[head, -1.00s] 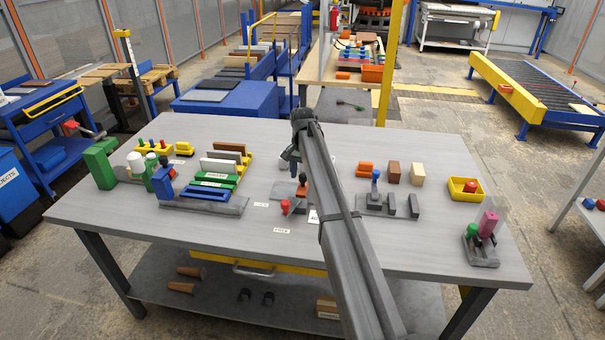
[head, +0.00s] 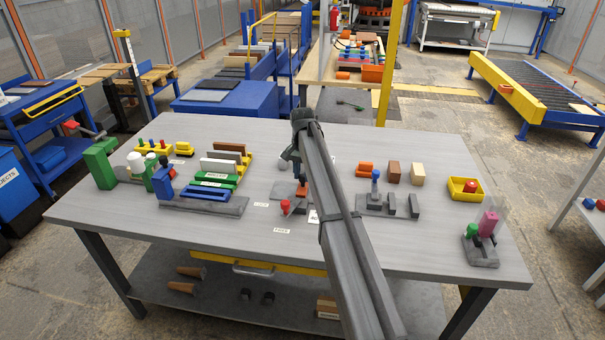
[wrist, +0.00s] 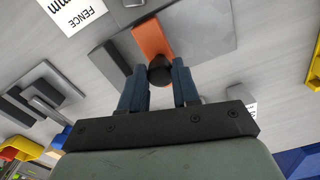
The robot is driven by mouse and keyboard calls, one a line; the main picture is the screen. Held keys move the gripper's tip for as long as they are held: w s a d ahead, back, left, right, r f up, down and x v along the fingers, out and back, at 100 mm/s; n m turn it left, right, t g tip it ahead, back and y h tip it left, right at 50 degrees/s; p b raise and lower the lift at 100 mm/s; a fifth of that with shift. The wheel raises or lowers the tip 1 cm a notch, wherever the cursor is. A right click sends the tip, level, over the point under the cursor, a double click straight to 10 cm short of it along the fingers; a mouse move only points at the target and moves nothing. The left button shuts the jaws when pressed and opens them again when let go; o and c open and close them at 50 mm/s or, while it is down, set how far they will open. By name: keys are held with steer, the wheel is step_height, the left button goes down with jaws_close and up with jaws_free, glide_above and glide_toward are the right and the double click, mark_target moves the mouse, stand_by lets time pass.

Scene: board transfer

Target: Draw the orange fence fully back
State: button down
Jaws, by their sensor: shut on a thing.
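The orange fence (wrist: 152,38) lies on a grey base plate (wrist: 205,30) in the wrist view, with a dark round knob (wrist: 160,70) at its near end. My gripper (wrist: 160,82) has its two blue fingers on either side of this knob and is shut on it. In the head view the orange fence (head: 302,190) is only partly visible, because my arm covers much of that spot. My gripper (head: 290,158) also shows there just beside the arm, small and partly hidden. A red knob (head: 285,206) stands at the fixture's front left.
In the head view, a fixture with a blue knob (head: 375,174) stands to the right and a rack of coloured boards (head: 215,178) to the left.

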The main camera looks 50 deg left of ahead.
steer(key=shift+s+a, duration=1.35)
steer(key=c, duration=0.8)
jaws_free()
steer(key=shift+r, duration=0.1)
step_height(320, 180, up, 14)
steer(key=shift+f, duration=0.2)
